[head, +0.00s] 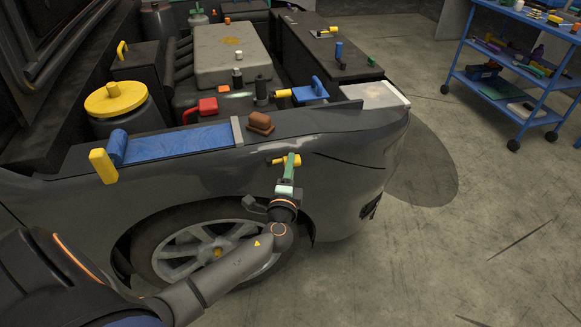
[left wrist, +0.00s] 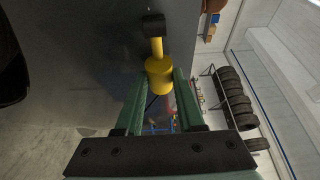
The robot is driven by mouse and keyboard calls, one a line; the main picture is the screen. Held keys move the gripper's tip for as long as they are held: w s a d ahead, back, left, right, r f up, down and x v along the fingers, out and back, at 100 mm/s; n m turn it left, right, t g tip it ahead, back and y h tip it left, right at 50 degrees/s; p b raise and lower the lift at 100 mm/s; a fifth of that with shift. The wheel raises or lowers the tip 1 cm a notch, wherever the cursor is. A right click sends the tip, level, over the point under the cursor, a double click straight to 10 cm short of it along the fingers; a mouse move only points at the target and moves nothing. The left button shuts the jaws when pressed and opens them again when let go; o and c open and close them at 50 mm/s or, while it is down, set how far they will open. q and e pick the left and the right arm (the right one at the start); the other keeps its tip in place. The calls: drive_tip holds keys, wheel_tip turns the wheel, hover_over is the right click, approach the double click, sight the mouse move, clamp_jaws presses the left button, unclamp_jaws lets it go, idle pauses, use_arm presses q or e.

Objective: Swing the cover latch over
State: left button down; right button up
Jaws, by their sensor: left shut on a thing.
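A yellow latch handle (head: 276,161) sticks out from the side of the dark car fender, below its top edge. My left gripper (head: 291,158) has green fingers and reaches up to the handle from below, in front of the wheel. In the left wrist view the handle's thick yellow end (left wrist: 158,78) sits between the two green fingers (left wrist: 157,90), which are shut on it. Its thinner stem runs to a dark mount (left wrist: 154,25) on the grey panel. The fingers hide part of the handle in the head view. My right gripper is not in view.
A brown block (head: 260,122) sits on the fender just above the latch. A blue panel (head: 190,140) with a yellow grip (head: 103,166) lies to the left. A blue shelf cart (head: 500,95) stands at the right. The floor between is clear.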

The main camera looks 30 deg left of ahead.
use_arm(q)
drive_tip(key=shift+s+f, duration=0.1)
use_arm(e)
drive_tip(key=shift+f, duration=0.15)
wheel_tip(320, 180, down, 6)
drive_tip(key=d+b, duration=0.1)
drive_tip(key=b, duration=0.8)
use_arm(q)
drive_tip(key=s+m+h, duration=0.1)
drive_tip(key=m+h, duration=0.2)
drive_tip(key=h, duration=0.2)
drive_tip(key=s+m+h+b, duration=0.1)
drive_tip(key=s+m+h, duration=0.1)
drive_tip(key=h, duration=0.3)
drive_tip(key=s+m+h+b, duration=0.1)
drive_tip(key=m+h, duration=0.4)
drive_tip(key=shift+s+a, duration=0.4)
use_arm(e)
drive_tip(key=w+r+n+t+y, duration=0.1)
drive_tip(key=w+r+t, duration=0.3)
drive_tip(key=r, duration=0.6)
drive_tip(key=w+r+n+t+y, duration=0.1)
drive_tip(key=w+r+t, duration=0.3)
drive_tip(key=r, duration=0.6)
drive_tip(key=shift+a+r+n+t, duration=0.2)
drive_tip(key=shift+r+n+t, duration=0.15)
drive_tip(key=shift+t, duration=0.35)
use_arm(q)
drive_tip(key=c, duration=0.5)
unclamp_jaws()
